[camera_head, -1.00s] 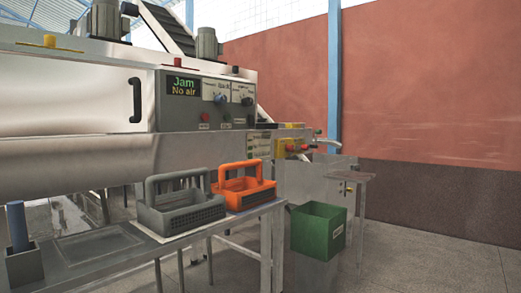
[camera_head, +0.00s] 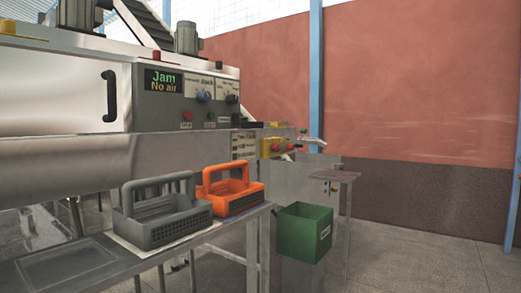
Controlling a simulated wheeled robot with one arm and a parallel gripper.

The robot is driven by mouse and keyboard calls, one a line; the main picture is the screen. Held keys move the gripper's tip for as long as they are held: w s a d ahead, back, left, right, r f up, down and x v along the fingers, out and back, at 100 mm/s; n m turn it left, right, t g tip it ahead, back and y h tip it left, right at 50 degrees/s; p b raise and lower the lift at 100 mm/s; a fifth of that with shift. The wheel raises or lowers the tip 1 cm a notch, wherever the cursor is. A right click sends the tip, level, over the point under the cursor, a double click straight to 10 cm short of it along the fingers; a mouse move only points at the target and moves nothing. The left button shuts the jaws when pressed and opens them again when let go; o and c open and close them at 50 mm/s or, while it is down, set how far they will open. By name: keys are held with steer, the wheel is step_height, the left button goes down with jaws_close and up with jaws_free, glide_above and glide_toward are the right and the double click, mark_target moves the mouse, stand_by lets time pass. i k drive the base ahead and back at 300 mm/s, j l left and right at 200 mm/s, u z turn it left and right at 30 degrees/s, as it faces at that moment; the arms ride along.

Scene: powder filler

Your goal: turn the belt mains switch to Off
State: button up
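The powder filler's control panel (camera_head: 190,95) is on the machine's front, left of the picture's middle. Its display (camera_head: 163,80) reads "Jam" and "No air". Two dark rotary knobs sit to its right, a left one (camera_head: 203,96) and a right one (camera_head: 232,98). Their labels are too small to read surely, so I cannot tell which is the belt mains switch or how it is set. A red button (camera_head: 187,115) and a smaller dark button are below. A yellow unit with red parts (camera_head: 272,147) is lower right. My gripper is not in view.
A grey basket (camera_head: 165,222) and an orange basket (camera_head: 232,190) stand on a metal table (camera_head: 80,268) before the machine. A green bin (camera_head: 303,232) is right of the table, near a small stand (camera_head: 335,176). The floor at the right is clear.

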mark_target(275, 148)
steer(key=i+l+u, duration=0.15)
steer(key=i+l, duration=0.5)
steer(key=i+l+u, duration=0.2)
steer(key=i+l, duration=0.45)
steer(key=l, duration=0.1)
